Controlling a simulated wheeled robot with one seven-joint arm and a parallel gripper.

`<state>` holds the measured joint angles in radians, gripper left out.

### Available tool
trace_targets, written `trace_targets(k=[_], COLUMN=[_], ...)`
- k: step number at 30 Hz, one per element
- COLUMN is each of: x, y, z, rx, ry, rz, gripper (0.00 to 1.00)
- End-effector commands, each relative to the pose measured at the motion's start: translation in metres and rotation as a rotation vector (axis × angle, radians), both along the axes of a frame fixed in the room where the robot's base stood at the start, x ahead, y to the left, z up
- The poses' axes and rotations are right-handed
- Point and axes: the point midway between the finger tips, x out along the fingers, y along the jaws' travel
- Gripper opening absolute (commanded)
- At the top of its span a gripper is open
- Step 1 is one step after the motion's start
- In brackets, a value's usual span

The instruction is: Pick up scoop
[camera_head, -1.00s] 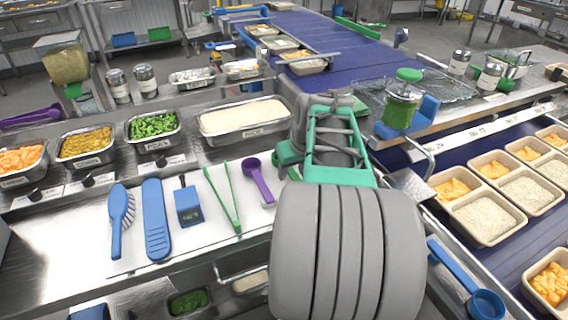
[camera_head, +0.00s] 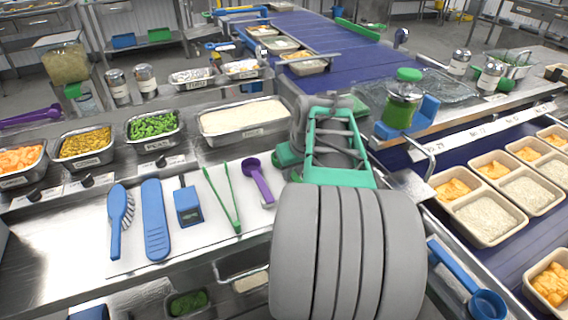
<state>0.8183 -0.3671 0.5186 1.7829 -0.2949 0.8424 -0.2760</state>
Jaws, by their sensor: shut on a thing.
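A purple scoop (camera_head: 259,181) lies on the white mat (camera_head: 140,258), to the right of the green tongs (camera_head: 225,200). A blue scoop (camera_head: 486,303) shows at the lower right, its cup towards the bottom edge and its handle running up and left beside my arm. Another purple utensil (camera_head: 35,116) lies at the far left; its kind is unclear. My arm, grey with a teal frame, fills the middle of the view. My gripper's fingertips are not visible, so what they touch is hidden.
A rice pan (camera_head: 248,133) stands just left of my arm, with several food pans further left. A brush (camera_head: 116,225), a blue flat tool (camera_head: 156,222) and a blue handled tool (camera_head: 188,205) lie on the mat. Filled trays (camera_head: 480,236) sit on the right conveyor.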

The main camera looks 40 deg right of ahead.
Motion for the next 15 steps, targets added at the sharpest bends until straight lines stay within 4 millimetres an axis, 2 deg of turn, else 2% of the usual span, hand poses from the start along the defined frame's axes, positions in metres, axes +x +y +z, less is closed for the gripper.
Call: trace_targets(k=[1,5,15], x=[0.0,-0.0001,-0.0001], y=[0.0,0.0,-0.0001], z=[0.0,0.0,0.0001], rx=[0.0,0.0,0.0], ry=[0.0,0.0,0.0], rz=[0.0,0.0,0.0], gripper=[0.11,0.0,0.0])
